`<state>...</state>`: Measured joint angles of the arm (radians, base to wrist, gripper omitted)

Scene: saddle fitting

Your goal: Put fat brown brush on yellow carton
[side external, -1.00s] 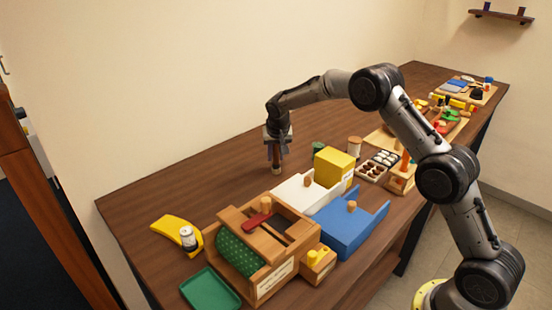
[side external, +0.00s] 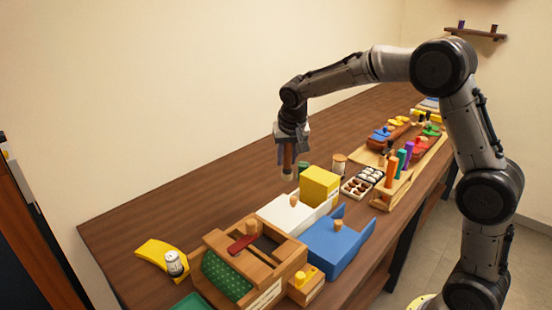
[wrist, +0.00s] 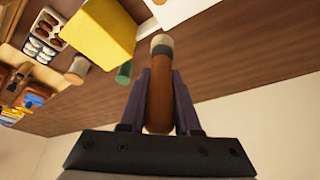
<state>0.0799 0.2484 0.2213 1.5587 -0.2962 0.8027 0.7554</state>
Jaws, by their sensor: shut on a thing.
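The fat brown brush (wrist: 158,98) is between the fingers of my gripper (wrist: 160,92), which is shut on it. In the wrist view its pale end points away from the palm. In the side view my gripper (side external: 288,160) holds the brush (side external: 287,174) upright above the table, behind and left of the yellow carton. The yellow carton (side external: 320,186) stands at the end of the white box, and it also shows at upper left in the wrist view (wrist: 98,32). The brush is apart from the carton.
A white box (side external: 290,212) with a knob and a blue box (side external: 335,245) stand in front. A green cylinder (wrist: 124,73) and a pale spool (side external: 339,164) are near the carton. The table behind is clear.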

